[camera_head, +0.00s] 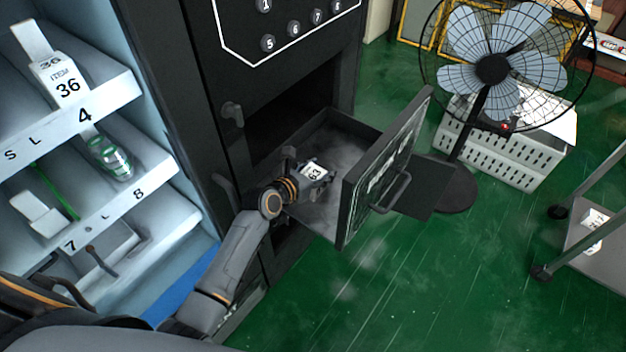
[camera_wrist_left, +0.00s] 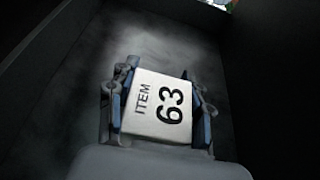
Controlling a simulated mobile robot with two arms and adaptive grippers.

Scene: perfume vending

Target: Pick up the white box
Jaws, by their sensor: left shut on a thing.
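The white box (camera_wrist_left: 157,106), marked "ITEM 63", sits between the two fingers of my left gripper (camera_wrist_left: 158,108) in the left wrist view. The fingers touch it on both sides, so the gripper is shut on it. In the head view my left gripper (camera_head: 308,180) reaches into the open black drawer (camera_head: 340,133) of the vending machine. The white box (camera_head: 314,172) shows there as a small label face, partly hidden by the gripper. I cannot tell whether the box is lifted off the drawer floor. My right gripper is out of view.
The drawer front with its handle (camera_head: 391,193) stands to the right of my gripper. Shelves (camera_head: 75,98) with numbered items are at the left. A standing fan (camera_head: 492,69), a white crate (camera_head: 520,155) and a cart (camera_head: 590,245) stand on the right. Green floor is free in front.

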